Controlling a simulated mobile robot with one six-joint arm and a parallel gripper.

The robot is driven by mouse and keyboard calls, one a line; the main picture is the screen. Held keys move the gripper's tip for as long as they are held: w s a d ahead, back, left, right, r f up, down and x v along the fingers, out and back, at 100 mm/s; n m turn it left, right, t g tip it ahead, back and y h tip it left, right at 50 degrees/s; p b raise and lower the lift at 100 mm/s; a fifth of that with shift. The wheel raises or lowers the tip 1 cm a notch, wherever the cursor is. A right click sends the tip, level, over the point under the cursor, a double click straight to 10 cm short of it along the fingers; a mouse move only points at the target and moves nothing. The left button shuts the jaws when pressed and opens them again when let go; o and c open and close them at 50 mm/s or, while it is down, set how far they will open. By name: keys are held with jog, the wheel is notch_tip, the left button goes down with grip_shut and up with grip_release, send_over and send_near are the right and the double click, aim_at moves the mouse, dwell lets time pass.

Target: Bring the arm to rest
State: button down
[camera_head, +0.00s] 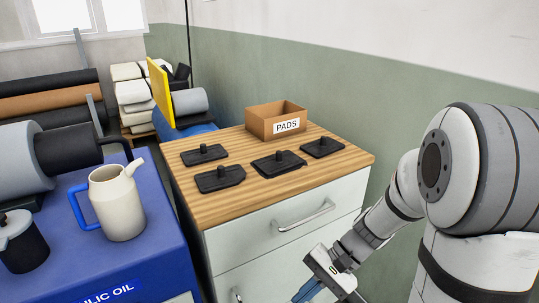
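My arm comes in from the right edge, its white and grey links bent down toward the bottom of the picture. My gripper (318,290) is at the bottom edge, in front of the wooden-topped drawer cabinet (262,201) and below its top. Part of a blue finger shows, and the fingertips are cut off by the picture's edge. I cannot tell whether the gripper is open or shut, or whether it holds anything.
Several black pads with knobs (279,164) lie on the cabinet top, near an open box labelled PADS (277,122). A cream jug (117,203) and a dark canister (22,243) stand on the blue unit (157,254) at left. A drawer handle (306,217) sticks out near my arm.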

jog(key=s+d+r+n+t+h+p, duration=0.2)
jog(key=d+r+n+t+h+p, duration=0.1)
jog(key=r, duration=0.7)
jog(key=s+d+r+n+t+h+p, duration=0.2)
jog(key=d+r+n+t+h+p, duration=0.1)
jog(key=r+p, duration=0.4)
notch_tip(320, 180, up, 3)
jog(key=d+h, duration=0.1)
jog(key=h, duration=0.1)
jog(key=shift+d+h, duration=0.35)
jog(key=shift+h, duration=0.05)
jog(key=shift+r, duration=0.1)
